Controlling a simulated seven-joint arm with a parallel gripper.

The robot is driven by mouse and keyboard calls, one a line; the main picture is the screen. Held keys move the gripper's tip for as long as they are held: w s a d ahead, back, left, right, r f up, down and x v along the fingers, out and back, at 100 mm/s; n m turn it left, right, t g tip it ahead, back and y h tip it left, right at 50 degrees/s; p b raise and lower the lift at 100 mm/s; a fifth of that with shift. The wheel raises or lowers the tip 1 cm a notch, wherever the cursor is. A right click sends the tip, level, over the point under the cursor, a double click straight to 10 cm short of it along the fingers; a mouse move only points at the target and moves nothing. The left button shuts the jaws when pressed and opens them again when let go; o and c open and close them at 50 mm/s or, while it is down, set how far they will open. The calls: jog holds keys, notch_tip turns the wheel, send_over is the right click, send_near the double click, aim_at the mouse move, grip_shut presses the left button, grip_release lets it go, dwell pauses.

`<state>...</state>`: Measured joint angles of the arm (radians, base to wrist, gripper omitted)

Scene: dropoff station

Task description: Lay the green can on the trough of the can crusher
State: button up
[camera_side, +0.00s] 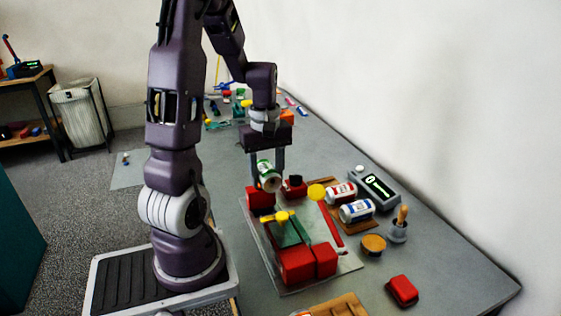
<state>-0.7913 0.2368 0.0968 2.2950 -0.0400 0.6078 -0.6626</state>
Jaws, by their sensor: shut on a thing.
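The green can (268,176) is between the fingers of my gripper (267,169), which is shut on it. It lies on its side with one round end facing the camera. It is above the far left end of the can crusher (297,264), close to a red block (260,198). I cannot tell whether the can touches it. The crusher has red blocks at both ends on a pale base plate. A green strip (287,231) with a yellow knob lies in its middle. The trough is partly hidden by these parts.
Two cans, one red and white (341,193) and one blue and white (357,211), lie on a brown board right of the crusher. A grey scale-like device (374,187), a stamp (399,226), an orange disc (373,245) and a red block (402,291) stand further right. Small clutter fills the table's far end.

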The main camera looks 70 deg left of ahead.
jog(key=shift+w+a+f, duration=0.1)
jog(key=shift+f, duration=5.5)
jog(key=o, duration=1)
jog(key=shift+r, duration=3.55)
